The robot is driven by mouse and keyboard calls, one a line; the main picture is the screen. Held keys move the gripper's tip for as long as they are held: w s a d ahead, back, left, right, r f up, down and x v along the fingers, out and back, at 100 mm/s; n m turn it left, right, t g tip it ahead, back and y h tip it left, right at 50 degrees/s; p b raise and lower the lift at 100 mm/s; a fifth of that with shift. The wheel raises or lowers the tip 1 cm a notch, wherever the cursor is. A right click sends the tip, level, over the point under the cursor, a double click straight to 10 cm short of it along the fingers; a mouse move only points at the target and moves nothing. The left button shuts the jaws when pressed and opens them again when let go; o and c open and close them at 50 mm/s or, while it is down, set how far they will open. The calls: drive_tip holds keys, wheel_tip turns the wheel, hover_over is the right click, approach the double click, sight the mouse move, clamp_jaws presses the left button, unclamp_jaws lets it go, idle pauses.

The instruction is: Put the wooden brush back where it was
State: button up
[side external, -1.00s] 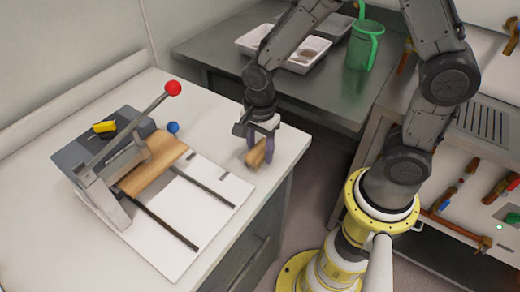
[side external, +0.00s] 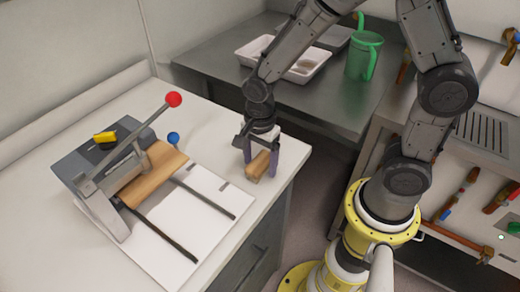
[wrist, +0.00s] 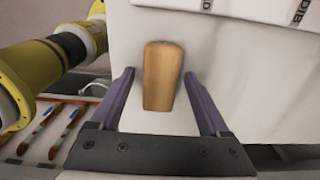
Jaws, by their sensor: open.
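The wooden brush (side external: 257,166) lies on the white counter near its right edge. In the wrist view its plain wooden top (wrist: 162,76) shows between my fingers, with a gap on both sides. My gripper (side external: 262,162) is open and low over the brush, its two purple fingers (wrist: 163,100) to either side of it. Neither finger appears to touch it. Any bristles are hidden beneath.
A lever press with a red knob (side external: 173,99) and a wooden block (side external: 152,177) stands to the left on a white board (side external: 215,190). White trays (side external: 306,66) and a green watering can (side external: 364,55) stand on the grey table.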

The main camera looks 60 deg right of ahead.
sight(260, 161)
wheel_tip(260, 161, up, 11)
drive_tip(key=s+d+r+n+t, duration=0.2)
drive_tip(key=s+n, duration=0.4)
drive_tip(key=n, duration=0.3)
drive_tip(key=s+d+r+n+t, duration=0.3)
drive_tip(key=s+r+n, duration=0.3)
drive_tip(key=n, duration=0.3)
drive_tip(key=shift+s+d+t, duration=0.3)
drive_tip(key=shift+s+d, duration=0.2)
drive_tip(key=shift+s, duration=0.25)
